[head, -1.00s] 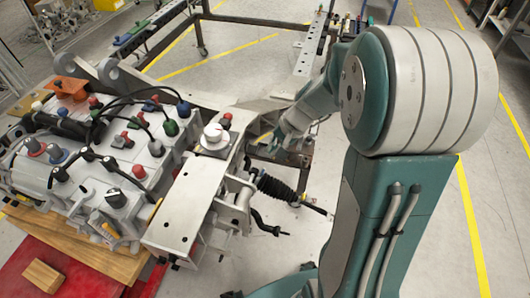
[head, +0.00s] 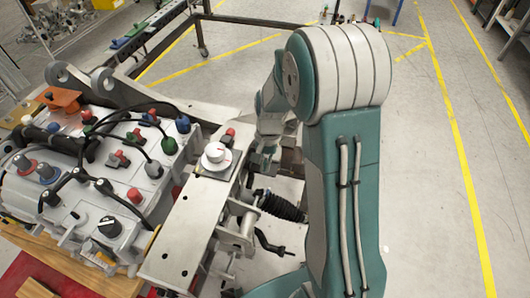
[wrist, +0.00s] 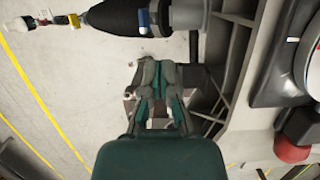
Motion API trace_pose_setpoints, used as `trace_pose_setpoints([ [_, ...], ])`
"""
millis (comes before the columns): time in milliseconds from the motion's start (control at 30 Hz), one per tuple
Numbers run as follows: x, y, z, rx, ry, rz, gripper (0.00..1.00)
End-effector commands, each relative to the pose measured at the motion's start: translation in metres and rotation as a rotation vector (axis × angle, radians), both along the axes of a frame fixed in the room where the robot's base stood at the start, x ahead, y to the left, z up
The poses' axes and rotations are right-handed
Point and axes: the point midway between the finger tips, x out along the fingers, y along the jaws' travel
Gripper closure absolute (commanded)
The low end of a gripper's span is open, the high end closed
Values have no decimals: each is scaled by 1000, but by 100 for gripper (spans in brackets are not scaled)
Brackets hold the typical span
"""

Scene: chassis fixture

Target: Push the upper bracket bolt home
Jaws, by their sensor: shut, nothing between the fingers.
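My gripper (wrist: 157,63) is shut and empty in the wrist view, with its fingertips beside the grey metal bracket structure (wrist: 218,75) of the chassis. In the head view my gripper (head: 262,165) is partly hidden and sits just right of the pale chassis beam (head: 188,228). I cannot make out the upper bracket bolt in either view. I cannot tell whether the fingertips touch anything.
A black ribbed boot (head: 280,205) sticks out below my gripper, and it also shows in the wrist view (wrist: 117,17). A white knob (head: 215,156) and a red cap (head: 231,132) stand on the beam. Open floor (head: 430,190) lies to the right.

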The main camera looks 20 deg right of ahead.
Motion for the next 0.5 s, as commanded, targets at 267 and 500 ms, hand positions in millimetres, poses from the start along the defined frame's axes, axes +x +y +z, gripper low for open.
trace_pose_setpoints([
  [267,-24,18,-24,0,-1,1,100],
  [500,-37,28,-25,0,-2,1,100],
])
